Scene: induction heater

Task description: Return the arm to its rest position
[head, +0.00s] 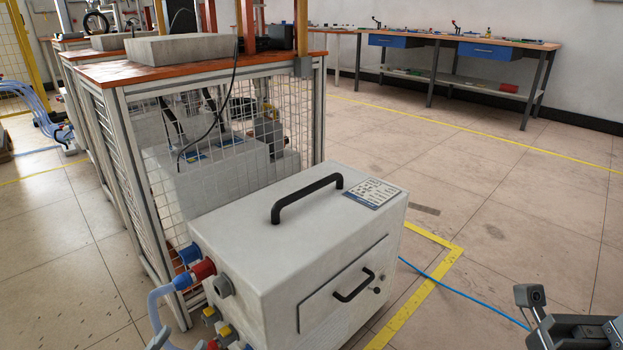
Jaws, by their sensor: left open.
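My left gripper (580,332) is at the bottom right corner, partly cut off by the frame edge. A small camera on a stalk stands up on it. It is open, and I see nothing held in it. It is above the floor, to the right of the grey induction heater box (325,225) and apart from it. The box has a black handle on top, a label, and a front panel with a smaller black handle. My right gripper is out of view.
Red and blue connectors with hoses (160,305) are on the box's left side. A caged bench (150,75) stands behind it. A blue cable (465,297) runs along the floor near my gripper. A workbench (460,40) is far back; the floor between is clear.

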